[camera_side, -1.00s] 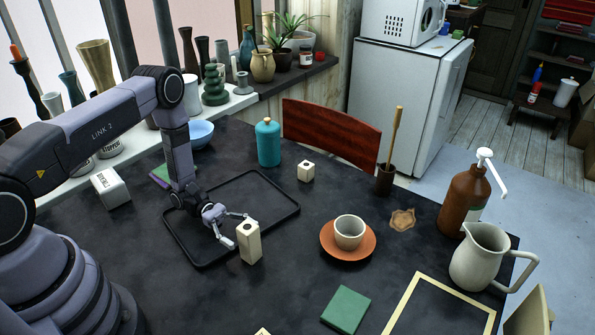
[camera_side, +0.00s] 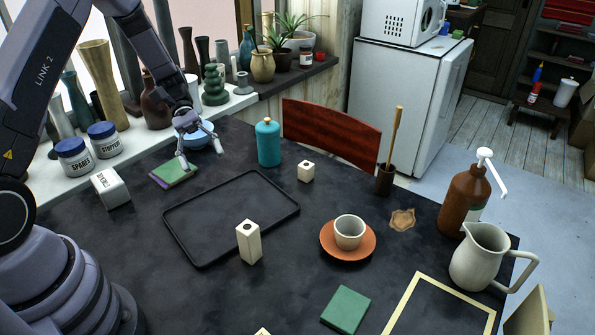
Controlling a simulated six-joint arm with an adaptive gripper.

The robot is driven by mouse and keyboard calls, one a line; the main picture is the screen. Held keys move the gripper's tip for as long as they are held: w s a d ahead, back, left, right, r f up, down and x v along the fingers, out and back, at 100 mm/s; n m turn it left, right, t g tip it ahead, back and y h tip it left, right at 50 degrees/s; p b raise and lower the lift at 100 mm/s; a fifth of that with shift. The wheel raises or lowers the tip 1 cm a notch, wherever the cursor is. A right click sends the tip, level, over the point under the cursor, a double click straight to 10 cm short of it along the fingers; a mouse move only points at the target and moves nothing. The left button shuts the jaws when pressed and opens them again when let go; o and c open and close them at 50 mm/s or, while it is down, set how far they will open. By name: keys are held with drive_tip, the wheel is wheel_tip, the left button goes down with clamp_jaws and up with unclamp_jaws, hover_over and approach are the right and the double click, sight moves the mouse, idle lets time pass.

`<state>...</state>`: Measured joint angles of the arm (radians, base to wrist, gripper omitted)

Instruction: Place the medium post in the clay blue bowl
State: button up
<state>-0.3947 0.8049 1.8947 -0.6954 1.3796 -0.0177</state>
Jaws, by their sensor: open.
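A light blue bowl (camera_side: 199,141) stands at the far left of the table, partly hidden behind my gripper (camera_side: 199,156). My gripper is open, with its fingers spread in front of and over the bowl. I see nothing held between the fingers; the inside of the bowl is hidden. A taller cream post (camera_side: 249,245) with a dark hole in its top stands upright by the tray's near edge. A short cream post (camera_side: 306,172) stands behind it to the right. I cannot tell which post is the medium one.
A black tray (camera_side: 283,222) lies mid-table, empty. A teal bottle (camera_side: 268,145) stands right of the bowl. A green and purple pad (camera_side: 174,173) and a white block (camera_side: 111,188) lie to the left. A cup (camera_side: 349,231) on an orange saucer (camera_side: 331,250) stands to the right.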

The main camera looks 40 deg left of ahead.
drive_tip(key=s+r+m+t+y, duration=0.9)
drive_tip(key=s+r, duration=0.8)
drive_tip(key=r, duration=0.3)
drive_tip(key=shift+s+d+m+y, duration=0.3)
drive_tip(key=shift+d+m+y, duration=0.25)
drive_tip(key=shift+y, duration=0.45)
drive_tip(key=shift+o, duration=0.4)
drive_tip(key=shift+s+a+r+t, duration=0.1)
drive_tip(key=shift+s+a+t, duration=0.15)
drive_tip(key=shift+t, duration=0.25)
